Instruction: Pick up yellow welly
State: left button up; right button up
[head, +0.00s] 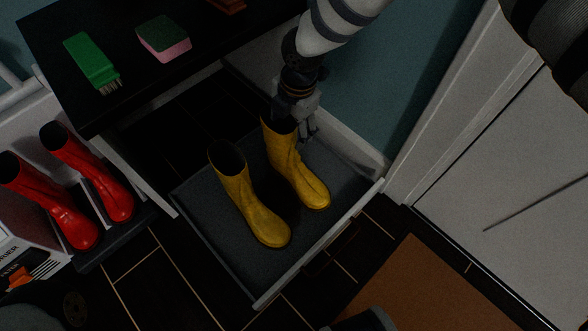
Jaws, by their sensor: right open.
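Two yellow wellies stand upright side by side on a grey tray. The left welly (248,207) has its dark opening uncovered. The right welly (294,170) stands a little farther back, toes pointing down and right in the picture. My right gripper (298,127) comes down from above to the top of the right welly's shaft. It is open. One finger shows just right of the shaft's rim; the other is hidden, and I cannot tell whether either touches the boot. My left gripper is not in view.
The grey tray (220,242) has a raised pale edge at front right. Red wellies (85,170) stand at left. A dark bench (120,30) above holds a green brush (90,60) and a sponge (164,38). A brown mat (430,290) lies at lower right, near a white door (520,200).

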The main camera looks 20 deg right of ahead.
aim_at(288, 132)
jog(key=f, duration=0.1)
jog(key=f+b, duration=0.1)
jog(key=f, duration=0.1)
jog(key=shift+w+a+f, duration=0.15)
jog(key=shift+w, duration=0.05)
jog(key=shift+r, duration=0.2)
grip_shut()
